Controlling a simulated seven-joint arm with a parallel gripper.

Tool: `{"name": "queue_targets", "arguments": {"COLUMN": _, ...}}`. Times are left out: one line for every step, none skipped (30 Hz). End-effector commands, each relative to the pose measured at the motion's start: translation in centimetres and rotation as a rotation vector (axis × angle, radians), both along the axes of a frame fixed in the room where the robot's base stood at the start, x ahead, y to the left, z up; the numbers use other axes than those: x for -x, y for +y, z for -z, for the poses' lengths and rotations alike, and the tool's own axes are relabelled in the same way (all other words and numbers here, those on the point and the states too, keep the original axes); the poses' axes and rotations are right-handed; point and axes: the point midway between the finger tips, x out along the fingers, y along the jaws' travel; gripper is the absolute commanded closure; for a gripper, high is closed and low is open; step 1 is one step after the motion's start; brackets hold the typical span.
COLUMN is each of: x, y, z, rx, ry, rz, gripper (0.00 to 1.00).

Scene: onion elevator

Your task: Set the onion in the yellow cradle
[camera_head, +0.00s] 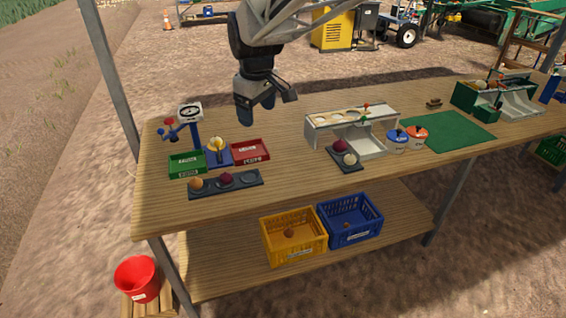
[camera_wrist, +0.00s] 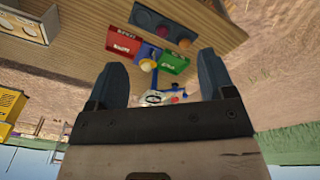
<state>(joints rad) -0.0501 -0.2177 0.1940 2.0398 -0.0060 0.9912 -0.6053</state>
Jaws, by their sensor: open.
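My gripper (camera_head: 262,106) is open and empty, raised above the back of the wooden table; both fingers also show in the wrist view (camera_wrist: 161,75). A blue base (camera_head: 218,158) between the green and red trays carries a yellow part (camera_head: 215,143), perhaps the yellow cradle; something pale is at it, and I cannot tell whether it is an onion. It also shows in the wrist view (camera_wrist: 147,64), ahead between my fingers. A grey three-well tray (camera_head: 206,193) holds a tan onion (camera_head: 195,183) and a red onion (camera_head: 225,179); its right well is empty.
A green tray (camera_head: 187,172), a red tray (camera_head: 266,157) and a blue-armed dial scale (camera_head: 190,112) stand close around the base. The front-left tabletop is clear.

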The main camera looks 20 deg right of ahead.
Motion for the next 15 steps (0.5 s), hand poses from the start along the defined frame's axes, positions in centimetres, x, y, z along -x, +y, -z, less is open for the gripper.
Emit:
{"name": "queue_targets", "arguments": {"x": 1.7, "y": -0.3, "z": -0.2, "rx": -0.004, "ry": -0.006, "rz": 0.032, "gripper": 0.24}}
{"name": "queue_targets", "arguments": {"x": 2.6, "y": -0.4, "z": -0.2, "rx": -0.007, "ry": -0.009, "rz": 0.053, "gripper": 0.24}}
{"name": "queue_targets", "arguments": {"x": 3.8, "y": -0.6, "z": -0.2, "rx": -0.011, "ry": -0.013, "rz": 0.079, "gripper": 0.24}}
{"name": "queue_targets", "arguments": {"x": 4.6, "y": -0.7, "z": -0.2, "rx": -0.014, "ry": -0.016, "rz": 0.100, "gripper": 0.24}}
{"name": "queue_targets", "arguments": {"x": 5.5, "y": -0.9, "z": -0.2, "rx": -0.016, "ry": -0.019, "rz": 0.120, "gripper": 0.24}}
{"name": "queue_targets", "arguments": {"x": 6.7, "y": -1.0, "z": -0.2, "rx": -0.020, "ry": -0.024, "rz": 0.148, "gripper": 0.24}}
{"name": "queue_targets", "arguments": {"x": 7.6, "y": -1.2, "z": -0.1, "rx": -0.023, "ry": -0.026, "rz": 0.168, "gripper": 0.24}}
{"name": "queue_targets", "arguments": {"x": 8.4, "y": -1.3, "z": -0.1, "rx": -0.026, "ry": -0.030, "rz": 0.189, "gripper": 0.24}}
{"name": "queue_targets", "arguments": {"x": 9.6, "y": -1.5, "z": 0.1, "rx": -0.029, "ry": -0.032, "rz": 0.216, "gripper": 0.24}}
{"name": "queue_targets", "arguments": {"x": 10.5, "y": -1.6, "z": 0.1, "rx": -0.033, "ry": -0.037, "rz": 0.237, "gripper": 0.24}}
{"name": "queue_targets", "arguments": {"x": 11.4, "y": -1.7, "z": 0.3, "rx": -0.036, "ry": -0.039, "rz": 0.258, "gripper": 0.24}}
{"name": "queue_targets", "arguments": {"x": 12.5, "y": -1.8, "z": 0.4, "rx": -0.041, "ry": -0.043, "rz": 0.284, "gripper": 0.24}}
{"name": "queue_targets", "arguments": {"x": 13.4, "y": -1.9, "z": 0.5, "rx": -0.045, "ry": -0.046, "rz": 0.305, "gripper": 0.24}}
{"name": "queue_targets", "arguments": {"x": 14.2, "y": -2.0, "z": 0.7, "rx": -0.047, "ry": -0.050, "rz": 0.325, "gripper": 0.24}}
{"name": "queue_targets", "arguments": {"x": 15.4, "y": -2.1, "z": 0.9, "rx": -0.053, "ry": -0.053, "rz": 0.351, "gripper": 0.24}}
